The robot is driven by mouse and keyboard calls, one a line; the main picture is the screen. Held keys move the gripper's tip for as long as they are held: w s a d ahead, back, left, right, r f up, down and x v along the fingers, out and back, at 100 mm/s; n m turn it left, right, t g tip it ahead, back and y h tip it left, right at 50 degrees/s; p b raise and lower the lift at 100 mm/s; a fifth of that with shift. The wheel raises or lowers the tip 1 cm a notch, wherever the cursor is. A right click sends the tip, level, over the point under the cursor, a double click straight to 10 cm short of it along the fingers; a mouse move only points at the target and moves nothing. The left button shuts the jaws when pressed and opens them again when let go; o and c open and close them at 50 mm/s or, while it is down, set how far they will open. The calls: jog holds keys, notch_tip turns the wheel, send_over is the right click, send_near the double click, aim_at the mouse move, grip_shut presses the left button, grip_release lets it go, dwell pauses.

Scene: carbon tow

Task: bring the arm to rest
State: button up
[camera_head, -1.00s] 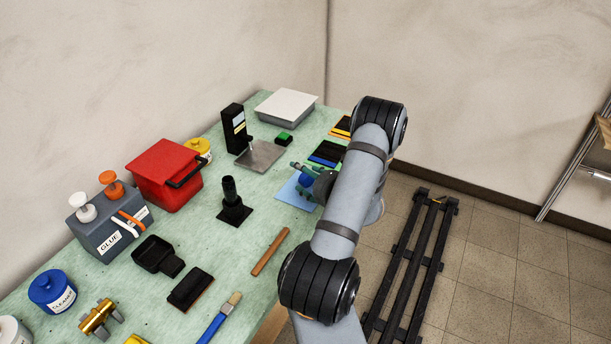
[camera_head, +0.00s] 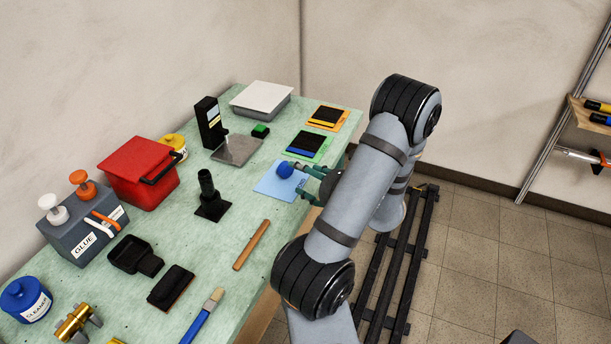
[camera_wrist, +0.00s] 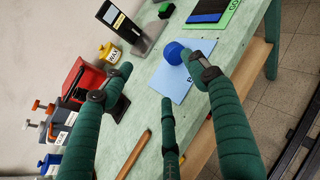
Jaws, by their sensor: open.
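My gripper (camera_head: 308,181) is at the table's right edge, beside the blue sheet, partly hidden behind my forearm. In the wrist view its green fingers (camera_wrist: 164,84) are spread apart with nothing between them. A round blue object (camera_head: 285,169) rests on the blue sheet (camera_head: 268,184). In the wrist view this blue object (camera_wrist: 175,52) shows just left of the right fingertip; I cannot tell whether they touch. My arm extends over the floor side of the table.
The green table (camera_head: 232,262) carries a red bin (camera_head: 135,178), a grey glue holder (camera_head: 78,236), a black stand (camera_head: 210,205), a scale plate (camera_head: 237,149), a brush (camera_head: 203,318) and a wooden stick (camera_head: 252,245). A shelf (camera_head: 585,118) stands far right.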

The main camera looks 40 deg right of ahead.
aim_at(280, 168)
dwell(0.4)
jog(key=p+x, duration=0.2)
jog(key=x, duration=1)
jog(key=shift+a+p, duration=0.1)
jog(key=shift+p, duration=0.3)
jog(key=shift+f+b, duration=0.8)
jog(key=shift+r+p, duration=0.6)
jog(key=shift+r, duration=0.05)
